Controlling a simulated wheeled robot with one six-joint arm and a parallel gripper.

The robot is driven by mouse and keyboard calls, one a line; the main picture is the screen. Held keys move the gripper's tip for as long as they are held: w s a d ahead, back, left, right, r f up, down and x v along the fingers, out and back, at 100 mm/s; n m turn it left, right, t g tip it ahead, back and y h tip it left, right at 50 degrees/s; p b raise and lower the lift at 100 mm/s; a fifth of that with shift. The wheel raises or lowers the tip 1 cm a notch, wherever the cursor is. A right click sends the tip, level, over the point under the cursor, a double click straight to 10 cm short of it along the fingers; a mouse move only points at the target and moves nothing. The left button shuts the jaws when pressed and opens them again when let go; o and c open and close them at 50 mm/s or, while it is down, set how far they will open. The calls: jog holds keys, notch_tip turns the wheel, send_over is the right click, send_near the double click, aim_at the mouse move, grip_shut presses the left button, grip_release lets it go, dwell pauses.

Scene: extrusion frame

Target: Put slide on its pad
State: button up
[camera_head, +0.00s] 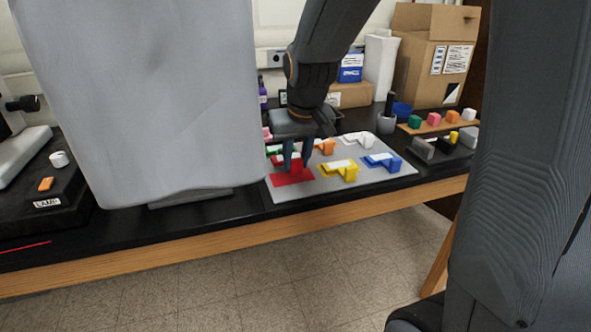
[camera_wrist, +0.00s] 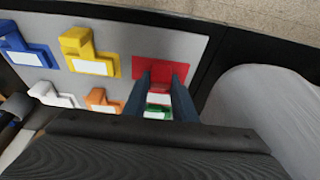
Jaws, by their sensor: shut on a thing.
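The red slide (camera_head: 293,161) is a small block with a white-labelled flat part, seen between the fingers of my gripper (camera_head: 295,166) in the head view. My gripper is shut on it, just over the red pad (camera_head: 291,179) at the front left of the grey board. In the wrist view the red pad (camera_wrist: 148,64) lies just beyond the fingertips (camera_wrist: 161,88), with the red slide (camera_wrist: 160,73) over it. The fingers hide part of the slide, and I cannot tell whether it touches the pad.
The grey board (camera_head: 391,184) also bears yellow (camera_head: 350,173), blue (camera_head: 382,161), orange (camera_head: 324,146), white (camera_head: 384,141) and green (camera_wrist: 157,112) pieces close by. Coloured blocks (camera_head: 433,118) stand on a wooden strip at the back right. A cardboard box (camera_head: 415,70) stands behind.

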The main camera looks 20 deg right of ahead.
aim_at(296, 170)
jog(key=shift+f, duration=1.55)
jog(key=shift+f, duration=0.1)
jog(key=o, duration=1)
jog(key=shift+r, duration=0.3)
jog(key=v, duration=1.1)
jog(key=s+f+g, duration=0.1)
jog(key=s+f, duration=0.3)
jog(key=f, duration=0.1)
jog(key=s+f+g, duration=0.1)
jog(key=s+f, duration=0.4)
jog(key=s+f+g, duration=0.1)
jog(key=s+f, duration=0.3)
jog(key=f, duration=0.1)
jog(key=shift+s+f, duration=0.3)
jog(key=shift+s, duration=0.05)
